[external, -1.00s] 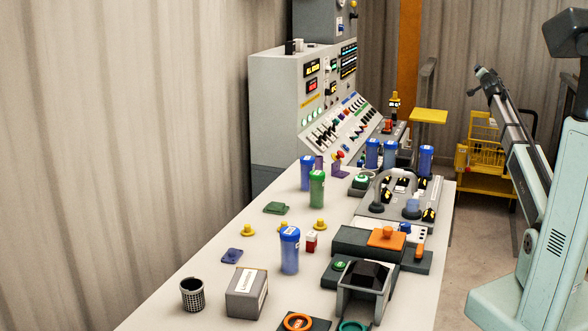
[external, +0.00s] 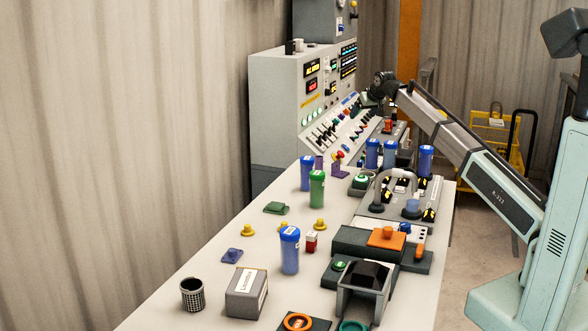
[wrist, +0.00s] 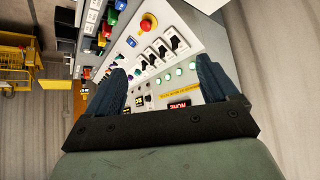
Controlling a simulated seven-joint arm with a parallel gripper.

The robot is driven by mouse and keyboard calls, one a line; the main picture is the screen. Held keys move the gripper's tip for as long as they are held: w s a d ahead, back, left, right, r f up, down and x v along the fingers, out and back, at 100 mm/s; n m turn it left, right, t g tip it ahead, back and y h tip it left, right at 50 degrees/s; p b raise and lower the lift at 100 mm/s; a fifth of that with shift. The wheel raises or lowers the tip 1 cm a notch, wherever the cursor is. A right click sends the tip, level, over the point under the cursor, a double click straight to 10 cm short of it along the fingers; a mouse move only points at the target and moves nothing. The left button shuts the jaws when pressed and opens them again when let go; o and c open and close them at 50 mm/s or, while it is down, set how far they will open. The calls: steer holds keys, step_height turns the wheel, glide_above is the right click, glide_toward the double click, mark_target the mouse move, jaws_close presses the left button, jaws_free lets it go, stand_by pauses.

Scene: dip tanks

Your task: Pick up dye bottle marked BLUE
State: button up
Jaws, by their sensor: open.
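Several blue-capped bottles stand upright in the external view. One blue bottle (external: 289,255) is near the front middle of the bench, and another blue bottle (external: 306,176) is farther back beside a green bottle (external: 316,192). More blue bottles stand at the back right, including this bottle (external: 426,162) and this bottle (external: 390,154). Their labels are too small to read, so I cannot tell which is marked BLUE. My gripper (external: 374,94) is high in front of the control panel, away from the bottles. In the wrist view my gripper (wrist: 165,82) is open and empty, with no bottle in view.
The sloped control panel (external: 340,122) with switches and lights is near my gripper. A grey box (external: 246,294), a mesh cup (external: 192,295) and a dark tank (external: 366,285) stand on the bench (external: 225,220). A yellow cart (external: 490,135) is behind my arm.

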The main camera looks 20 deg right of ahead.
mark_target(308, 158)
steer(key=s+a+f+n+g+y, duration=0.1)
steer(key=s+a+f+n+g, duration=0.2)
steer(key=a, duration=0.8)
steer(key=s+a+f+n+g+y, duration=0.15)
steer(key=s+a+n, duration=0.3)
steer(key=a, duration=0.75)
steer(key=x, duration=0.5)
steer(key=w+x, duration=0.1)
steer(key=x, duration=0.1)
steer(key=shift+a+f, duration=0.1)
steer(key=shift+a, duration=0.05)
steer(key=shift+s+a+x, duration=0.1)
steer(key=shift+s+x, duration=0.05)
steer(key=shift+x, duration=1.25)
steer(key=shift+s+a+x, duration=0.1)
steer(key=shift+x, duration=1.25)
steer(key=c, duration=1.2)
